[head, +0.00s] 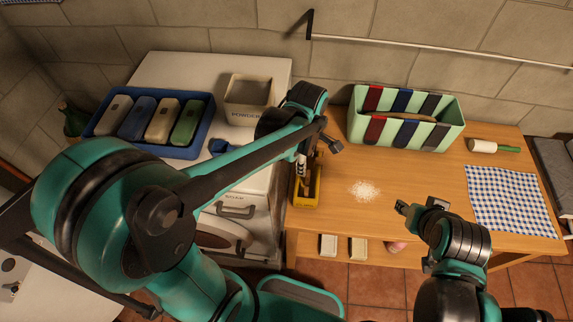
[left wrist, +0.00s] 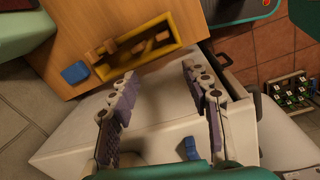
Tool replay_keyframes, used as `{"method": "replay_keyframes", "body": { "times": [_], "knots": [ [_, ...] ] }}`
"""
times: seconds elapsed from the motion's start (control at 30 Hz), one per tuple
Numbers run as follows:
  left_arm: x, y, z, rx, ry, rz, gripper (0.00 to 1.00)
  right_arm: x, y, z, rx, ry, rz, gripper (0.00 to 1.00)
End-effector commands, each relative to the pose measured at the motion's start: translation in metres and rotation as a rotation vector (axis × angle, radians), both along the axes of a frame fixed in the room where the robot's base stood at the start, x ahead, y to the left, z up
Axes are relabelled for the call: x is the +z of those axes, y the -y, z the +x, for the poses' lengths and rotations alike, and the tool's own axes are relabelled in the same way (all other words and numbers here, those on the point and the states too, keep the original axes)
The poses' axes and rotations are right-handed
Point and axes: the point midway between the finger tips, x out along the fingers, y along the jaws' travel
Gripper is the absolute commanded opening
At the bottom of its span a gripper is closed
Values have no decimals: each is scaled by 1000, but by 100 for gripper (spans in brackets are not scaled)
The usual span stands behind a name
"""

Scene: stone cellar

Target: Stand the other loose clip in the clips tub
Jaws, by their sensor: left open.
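The yellow tub (head: 307,190) stands at the left end of the wooden table, with wooden clip-like pieces inside; it also shows in the left wrist view (left wrist: 180,35). A small blue piece (head: 218,147), perhaps a clip, lies on the white cabinet top; a blue piece also shows low between my fingers in the left wrist view (left wrist: 190,147). A blue block (left wrist: 75,72) lies on the wood beside the tub. My left gripper (left wrist: 160,75) is open and empty over the white top; my arm hides much of it from the head. My right gripper (head: 402,208) hangs over the table's front, its jaws unclear.
A green striped bin (head: 405,140) stands at the table's back. White powder (head: 364,190) and a checked cloth (head: 512,200) lie on the table. A blue tray (head: 100,125) of coloured cases and a powder box (head: 247,97) stand on the white cabinet (head: 215,70).

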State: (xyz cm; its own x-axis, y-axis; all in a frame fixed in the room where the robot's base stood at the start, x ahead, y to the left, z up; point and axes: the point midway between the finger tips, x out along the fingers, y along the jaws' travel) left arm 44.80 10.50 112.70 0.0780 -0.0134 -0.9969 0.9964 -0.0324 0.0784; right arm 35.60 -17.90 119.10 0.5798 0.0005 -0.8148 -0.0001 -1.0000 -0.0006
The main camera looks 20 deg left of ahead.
Motion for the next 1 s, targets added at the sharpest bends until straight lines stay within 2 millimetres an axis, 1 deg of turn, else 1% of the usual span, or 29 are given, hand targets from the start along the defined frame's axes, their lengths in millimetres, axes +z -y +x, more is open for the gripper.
{"method": "replay_keyframes", "body": {
  "times": [0.03, 0.1, 0.17, 0.2, 0.3, 0.4, 0.5, 0.6, 0.7, 1.0],
  "knots": [
    [11, -9, -11, -107, 42, 6, 48, 0, 0, 0, 0, 0, 0, 40],
    [26, -20, -23, -301, 115, 29, 48, 0, 0, 0, 0, 0, 0, 40],
    [37, -29, -34, -478, 181, 66, 48, 0, 0, 0, 0, 0, 0, 40],
    [43, -35, -41, -594, 225, 98, 48, 0, 0, 0, 0, 0, 0, 40],
    [55, -49, -59, -873, 317, 201, 48, 0, 0, 0, 0, 0, 0, 40],
    [61, -59, -74, -1111, 383, 321, 48, 0, 0, 0, 0, 0, 0, 40],
    [63, -67, -85, -1287, 418, 427, 48, 0, 0, 0, 0, 0, 0, 40],
    [64, -71, -90, -1397, 434, 501, 48, 0, 0, 0, 0, 0, 0, 40],
    [64, -72, -92, -1449, 439, 537, 48, 0, 0, 0, 0, 0, 0, 40],
    [64, -72, -92, -1459, 439, 543, 48, 0, 0, 0, 0, 0, 0, 40]
  ]
}}
